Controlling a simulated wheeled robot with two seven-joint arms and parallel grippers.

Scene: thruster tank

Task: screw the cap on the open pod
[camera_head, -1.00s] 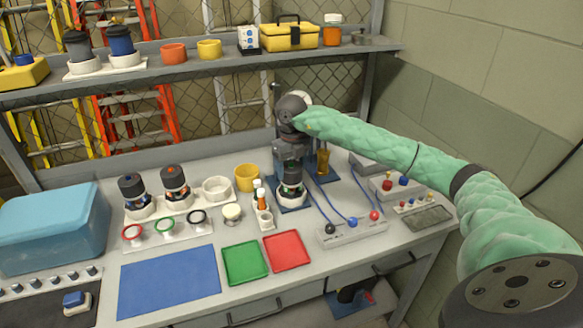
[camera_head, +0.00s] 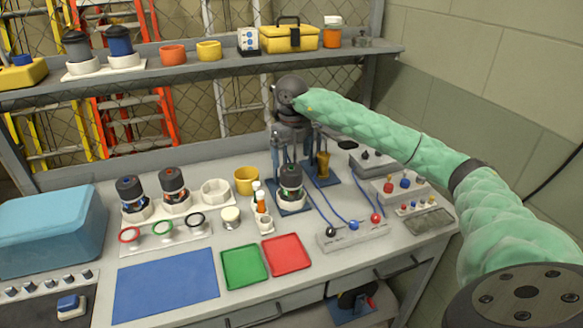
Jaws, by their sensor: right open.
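A pod (camera_head: 291,193) stands upright in a white holder on a blue mat at the back middle of the bench. A dark cap (camera_head: 291,172) sits on its top and looks level; whether it is threaded tight cannot be told. My right gripper (camera_head: 292,158) is open, its fingers pointing down just above and behind the cap, apparently clear of it. My left gripper is not in view.
Two capped pods (camera_head: 130,192) and an empty white holder (camera_head: 215,191) stand left. A cabled block (camera_head: 352,235) lies front right. Green (camera_head: 244,287) and red trays are in front.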

